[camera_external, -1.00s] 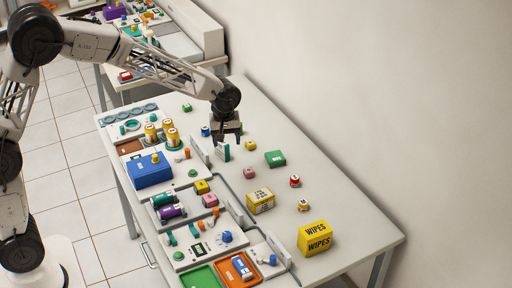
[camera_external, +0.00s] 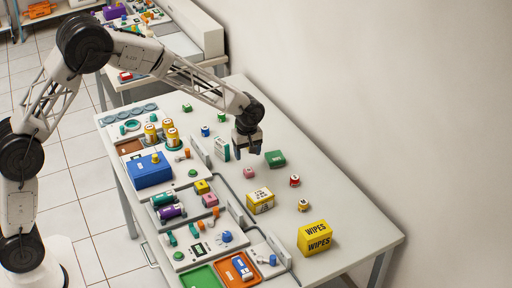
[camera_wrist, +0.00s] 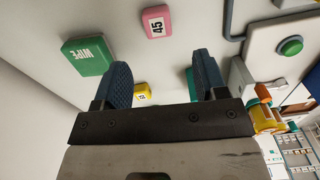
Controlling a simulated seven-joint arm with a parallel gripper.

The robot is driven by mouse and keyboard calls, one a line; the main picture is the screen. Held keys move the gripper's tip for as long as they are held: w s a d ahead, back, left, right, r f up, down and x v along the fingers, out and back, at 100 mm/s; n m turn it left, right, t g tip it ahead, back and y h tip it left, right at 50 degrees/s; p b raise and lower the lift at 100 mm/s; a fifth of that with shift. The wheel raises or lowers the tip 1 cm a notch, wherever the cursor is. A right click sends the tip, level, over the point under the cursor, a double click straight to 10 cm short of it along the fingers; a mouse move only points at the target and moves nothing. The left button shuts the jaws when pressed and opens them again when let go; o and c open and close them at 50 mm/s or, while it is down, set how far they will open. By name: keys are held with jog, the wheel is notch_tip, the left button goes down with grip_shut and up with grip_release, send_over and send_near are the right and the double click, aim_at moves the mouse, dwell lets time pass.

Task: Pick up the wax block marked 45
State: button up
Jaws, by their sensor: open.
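The wax block marked 45 (camera_wrist: 156,21) is a small pink block lying on the white table top, with a white label, at the top middle of the wrist view. A small pink block (camera_external: 249,173), apparently the same one, sits on the table in the external view; its label is too small to read there. My gripper (camera_external: 248,152) hangs above the table just behind that block in the external view, apart from it. In the wrist view my gripper (camera_wrist: 163,70) has its two blue fingers spread, with nothing held between them. The pink block lies beyond the fingertips.
A green block marked WIPE (camera_wrist: 87,56) lies left of the pink block; it also shows in the external view (camera_external: 275,159). A white and yellow box (camera_external: 260,201) and a yellow WIPES box (camera_external: 314,238) stand nearer the camera. Trays and instruments fill the table's left side.

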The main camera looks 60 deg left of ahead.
aim_at(248, 169)
jog(key=shift+f, duration=0.15)
jog(key=shift+f, duration=1.15)
jog(key=shift+f, duration=0.15)
jog(key=shift+w+d+f, duration=0.1)
jog(key=shift+f, duration=2.4)
jog(key=c, duration=1)
jog(key=shift+r, duration=0.1)
